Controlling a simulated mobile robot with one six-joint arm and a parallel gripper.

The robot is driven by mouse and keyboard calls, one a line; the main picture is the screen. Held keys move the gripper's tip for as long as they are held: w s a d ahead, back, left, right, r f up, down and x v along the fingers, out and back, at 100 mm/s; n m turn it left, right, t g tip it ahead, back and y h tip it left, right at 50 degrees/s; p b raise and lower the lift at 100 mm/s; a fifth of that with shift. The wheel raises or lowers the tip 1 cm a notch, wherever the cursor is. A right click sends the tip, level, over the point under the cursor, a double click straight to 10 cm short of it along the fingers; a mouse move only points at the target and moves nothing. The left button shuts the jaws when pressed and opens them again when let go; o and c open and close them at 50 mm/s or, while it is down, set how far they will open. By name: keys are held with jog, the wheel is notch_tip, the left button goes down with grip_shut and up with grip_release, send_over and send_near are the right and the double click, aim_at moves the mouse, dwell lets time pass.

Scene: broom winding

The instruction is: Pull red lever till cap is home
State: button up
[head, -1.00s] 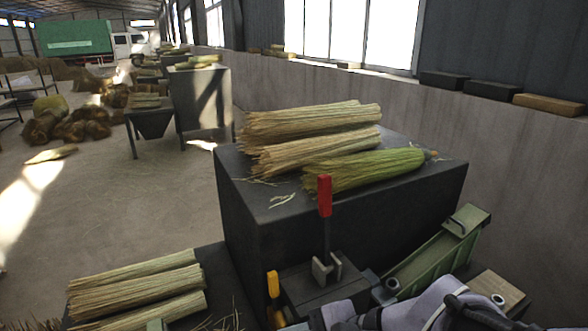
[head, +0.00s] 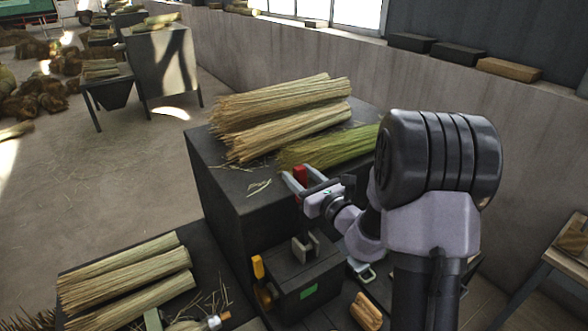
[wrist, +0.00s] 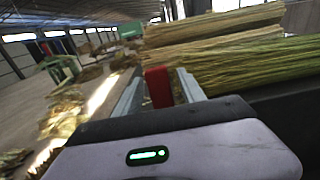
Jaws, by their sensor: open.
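The red lever grip (head: 300,175) stands up above its metal bracket (head: 306,247) on the dark machine box. Its shaft is mostly hidden in the head view. My gripper (head: 298,181) is at the height of the red grip. In the wrist view the red grip (wrist: 158,87) stands between the two open fingers of my gripper (wrist: 160,92), with a gap visible on at least the right side. I cannot make out the cap clearly in either view.
Straw bundles (head: 280,112) and a greenish bundle (head: 325,148) lie on the dark block behind the lever. A yellow-handled lever (head: 258,267) stands left of the bracket. More bundles (head: 125,272) lie at the lower left. Open floor is at the left.

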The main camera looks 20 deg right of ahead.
jog(key=shift+w+a, duration=0.25)
jog(key=shift+w, duration=1)
jog(key=shift+c, duration=0.5)
grip_shut()
